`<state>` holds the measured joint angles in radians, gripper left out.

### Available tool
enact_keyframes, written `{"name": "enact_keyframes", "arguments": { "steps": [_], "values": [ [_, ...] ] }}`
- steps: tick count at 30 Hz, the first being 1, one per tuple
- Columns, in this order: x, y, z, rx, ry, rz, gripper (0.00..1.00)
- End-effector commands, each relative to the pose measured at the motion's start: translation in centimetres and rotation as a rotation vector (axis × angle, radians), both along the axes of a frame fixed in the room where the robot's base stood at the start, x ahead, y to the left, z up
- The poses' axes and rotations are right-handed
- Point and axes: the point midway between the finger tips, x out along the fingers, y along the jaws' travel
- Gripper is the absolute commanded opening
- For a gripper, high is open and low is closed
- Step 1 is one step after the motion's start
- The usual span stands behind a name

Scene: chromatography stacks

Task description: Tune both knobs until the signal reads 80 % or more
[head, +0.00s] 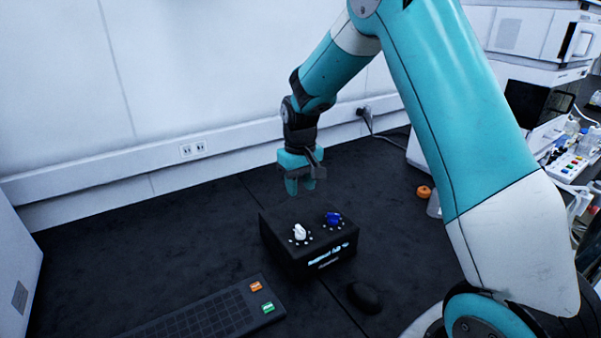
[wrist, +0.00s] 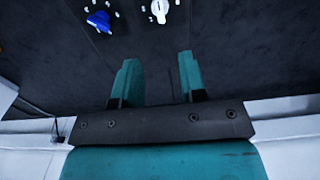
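A black box (head: 284,244) stands on the dark bench with a white knob (head: 299,232) on the left and a blue knob (head: 333,218) on the right of its top. White dots ring each knob. A small lit display (head: 327,255) is on its front face; its text is too small to read surely. My gripper (head: 301,188) hangs above and behind the box, pointing down. In the wrist view my gripper (wrist: 158,70) has its two teal fingers apart with nothing between them. The blue knob (wrist: 99,21) and white knob (wrist: 160,10) lie beyond the fingertips, untouched.
A black keyboard-like pad (head: 205,318) with an orange and a green key lies at front left. A dark mouse-shaped object (head: 364,297) lies in front of the box. An orange ring (head: 424,192) and lab equipment (head: 540,80) are at right. The bench left of the box is clear.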

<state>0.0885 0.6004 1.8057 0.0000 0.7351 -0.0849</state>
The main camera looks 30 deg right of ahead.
Motion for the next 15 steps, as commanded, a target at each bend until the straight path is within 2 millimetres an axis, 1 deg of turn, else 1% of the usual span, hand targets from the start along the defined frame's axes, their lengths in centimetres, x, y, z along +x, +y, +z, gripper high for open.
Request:
{"name": "enact_keyframes", "arguments": {
  "steps": [1, 3, 6, 10, 15],
  "values": [
    [0.1, 0.0, 1.0, 0.0, -0.006, 0.0, 0.38],
    [0.1, 0.0, 2.2, 0.0, -0.004, 0.0, 0.38],
    [0.0, 0.0, 3.4, 0.0, -0.001, 0.0, 0.38],
    [0.0, 0.0, 4.2, 0.0, -0.001, 0.0, 0.38],
    [0.0, 0.0, 4.4, 0.0, 0.001, 0.0, 0.38]
  ]
}}
